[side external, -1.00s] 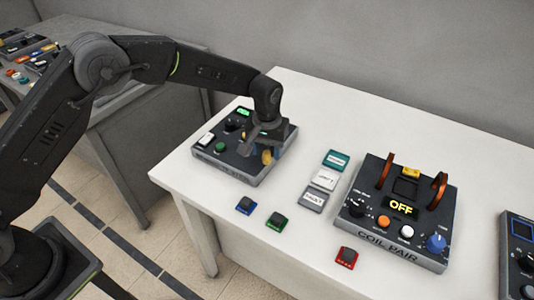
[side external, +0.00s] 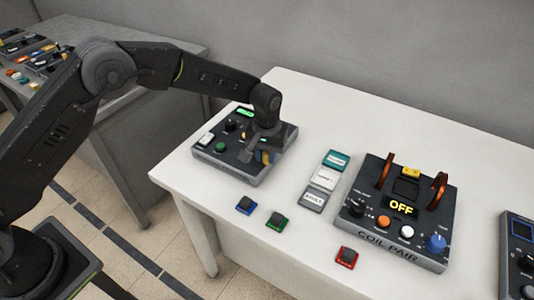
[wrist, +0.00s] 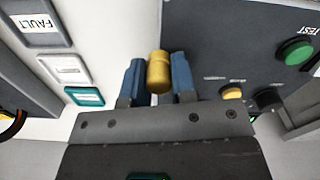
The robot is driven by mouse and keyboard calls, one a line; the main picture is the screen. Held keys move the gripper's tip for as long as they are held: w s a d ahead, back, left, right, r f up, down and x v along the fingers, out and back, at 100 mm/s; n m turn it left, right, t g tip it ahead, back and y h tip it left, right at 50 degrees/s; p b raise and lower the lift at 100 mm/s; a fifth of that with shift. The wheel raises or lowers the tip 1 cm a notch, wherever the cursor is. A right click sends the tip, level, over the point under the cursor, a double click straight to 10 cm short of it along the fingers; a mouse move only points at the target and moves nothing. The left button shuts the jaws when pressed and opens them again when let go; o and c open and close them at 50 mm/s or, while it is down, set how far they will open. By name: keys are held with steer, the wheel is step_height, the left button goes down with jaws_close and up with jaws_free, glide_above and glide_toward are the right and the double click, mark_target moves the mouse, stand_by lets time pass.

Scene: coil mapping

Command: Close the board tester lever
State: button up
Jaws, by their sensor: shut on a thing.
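The board tester (side external: 222,170) is a dark grey box at the left of the white table in the side view. It has a lit green display, a green button and a white switch. Its lever has a gold cylindrical knob (wrist: 158,72), which shows in the wrist view between two blue fingers. My gripper (side external: 264,150) is over the right part of the tester in the side view. It is shut on the lever knob. The lever's shaft and pivot are hidden by my gripper, so I cannot tell its angle.
A coil pair box (side external: 395,248) with an OFF display and two copper coils stands at the right. Three label tiles (side external: 324,179) lie between the boxes. Blue (side external: 245,205), green (side external: 276,221) and red (side external: 347,257) blocks lie in front. Another panel (side external: 518,255) is at the right edge.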

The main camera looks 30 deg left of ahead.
mark_target(253, 160)
jaws_close()
steer(key=shift+s+a+m, duration=0.3)
steer(key=shift+a+m, duration=0.5)
steer(key=shift+m, duration=0.5)
steer(key=a+m, duration=0.2)
steer(key=m, duration=0.1)
steer(key=shift+s+a+m, duration=0.1)
steer(key=shift+a+m, duration=0.1)
steer(key=shift+m, duration=0.1)
steer(key=a+m, duration=0.1)
steer(key=m, duration=0.1)
steer(key=shift+a+m, duration=0.3)
steer(key=shift+w+a+m, duration=0.25)
steer(key=shift+a+m, duration=0.15)
steer(key=shift+m, duration=0.35)
steer(key=shift+w+a+m, duration=0.25)
steer(key=shift+a+m, duration=0.15)
steer(key=shift+m, duration=0.35)
steer(key=o, duration=0.9)
jaws_free()
steer(key=shift+a, duration=0.2)
steer(key=shift+r, duration=0.1)
